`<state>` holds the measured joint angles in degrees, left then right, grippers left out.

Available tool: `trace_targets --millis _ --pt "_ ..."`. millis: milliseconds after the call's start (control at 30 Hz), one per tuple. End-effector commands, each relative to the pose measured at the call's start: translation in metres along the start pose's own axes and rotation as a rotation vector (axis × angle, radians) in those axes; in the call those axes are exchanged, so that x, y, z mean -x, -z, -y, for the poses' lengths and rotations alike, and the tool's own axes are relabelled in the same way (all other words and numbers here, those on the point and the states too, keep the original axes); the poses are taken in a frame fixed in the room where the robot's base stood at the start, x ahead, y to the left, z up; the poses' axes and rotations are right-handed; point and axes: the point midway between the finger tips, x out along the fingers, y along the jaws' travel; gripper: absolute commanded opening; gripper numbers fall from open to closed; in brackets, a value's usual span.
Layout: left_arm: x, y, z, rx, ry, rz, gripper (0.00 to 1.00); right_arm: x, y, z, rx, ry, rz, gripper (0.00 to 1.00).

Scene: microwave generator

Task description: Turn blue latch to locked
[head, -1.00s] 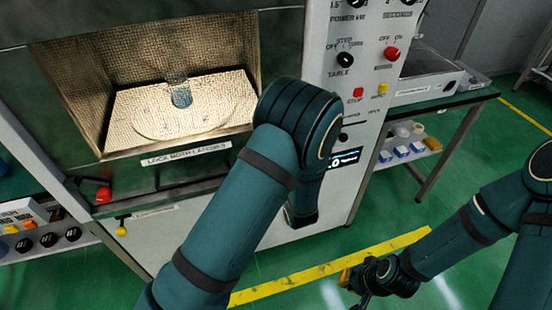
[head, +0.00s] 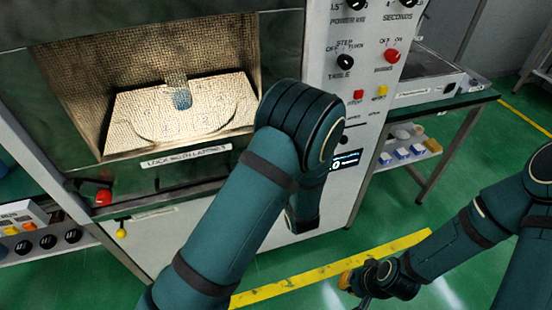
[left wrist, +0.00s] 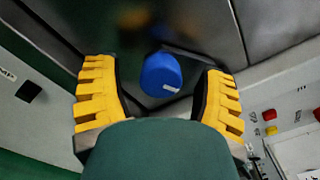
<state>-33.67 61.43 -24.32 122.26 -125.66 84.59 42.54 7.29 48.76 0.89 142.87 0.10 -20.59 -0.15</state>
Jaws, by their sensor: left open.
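The blue latch knob (left wrist: 161,74) shows in the left wrist view as a round blue cap with a small white mark on its lower right edge. My left gripper (left wrist: 160,95) is open, with its yellow fingers on either side of the knob and a gap to each. I cannot tell how deep the knob sits between them. In the head view my left arm hides the blue latch and the left gripper. My right gripper (head: 358,284) is low on the right in the head view, away from the machine; its jaw opening is unclear.
The microwave generator has a lit chamber with a turntable (head: 150,122) and a "lock both latches" label (head: 186,156). A red knob (head: 103,196) and a yellow knob (head: 121,233) are at its left. A control panel (head: 365,20) is at its right. A side table (head: 440,108) stands beyond.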

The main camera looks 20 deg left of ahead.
Motion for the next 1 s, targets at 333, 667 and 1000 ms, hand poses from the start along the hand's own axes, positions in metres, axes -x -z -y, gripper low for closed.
trace_targets --millis 333,667,1000 --pt "0.068 0.001 0.001 0.0 0.003 -0.004 0.71 0.0 0.0 0.0 0.0 0.0 0.0 0.0" --pt "0.109 0.0 0.001 0.001 0.002 0.0 0.71 0.0 0.0 0.0 0.0 0.0 0.0 0.0" --pt "0.112 0.0 0.0 0.001 0.001 0.001 0.71 0.0 0.0 0.0 0.0 0.0 0.0 0.0"
